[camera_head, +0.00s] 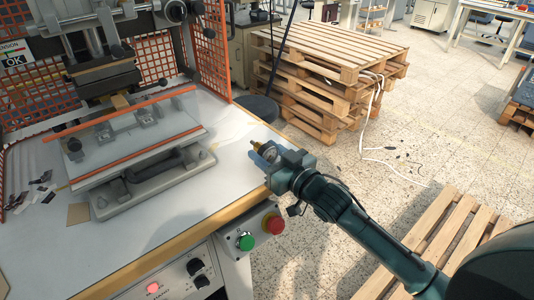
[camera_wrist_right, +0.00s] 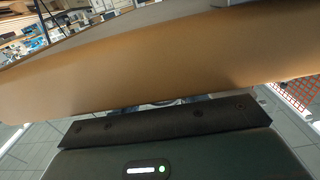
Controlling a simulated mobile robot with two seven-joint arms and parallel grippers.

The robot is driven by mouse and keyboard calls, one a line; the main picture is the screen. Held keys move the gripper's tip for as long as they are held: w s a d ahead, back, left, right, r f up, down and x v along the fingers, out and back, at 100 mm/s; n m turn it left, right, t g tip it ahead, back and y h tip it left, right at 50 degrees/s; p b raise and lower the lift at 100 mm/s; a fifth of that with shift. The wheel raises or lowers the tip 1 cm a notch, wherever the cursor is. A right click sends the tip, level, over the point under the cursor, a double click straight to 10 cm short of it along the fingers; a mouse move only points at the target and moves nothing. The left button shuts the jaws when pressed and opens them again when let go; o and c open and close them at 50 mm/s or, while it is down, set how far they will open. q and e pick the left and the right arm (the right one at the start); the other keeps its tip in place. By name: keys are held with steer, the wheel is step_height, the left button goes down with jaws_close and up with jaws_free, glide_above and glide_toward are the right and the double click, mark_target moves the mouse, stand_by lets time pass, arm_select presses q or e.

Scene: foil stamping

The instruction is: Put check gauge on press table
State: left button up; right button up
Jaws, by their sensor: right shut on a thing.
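The check gauge (camera_head: 257,146) is a small piece with a brass-coloured tip and a pale round part. It is at the right edge of the press table in the head view. My right gripper (camera_head: 269,157) is shut on it, reaching in from the lower right. Whether the gauge touches the table top cannot be told. The press table (camera_head: 232,175) has a light grey top and a wooden edge. In the right wrist view, a broad brown surface (camera_wrist_right: 160,62) fills the middle, and the gauge cannot be made out. My left gripper is not in view.
A stamping press bed (camera_head: 150,180) with orange strips stands on the table, with an orange mesh guard (camera_head: 212,45) behind. Green (camera_head: 246,241) and red (camera_head: 273,223) buttons sit on the front. Stacked pallets (camera_head: 325,70) stand behind. The table's right part is clear.

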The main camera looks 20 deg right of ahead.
steer(key=shift+f, duration=0.15)
steer(key=o, duration=1.1)
steer(key=shift+c, duration=0.2)
steer(key=b+v, duration=0.1)
steer(key=v, duration=1.1)
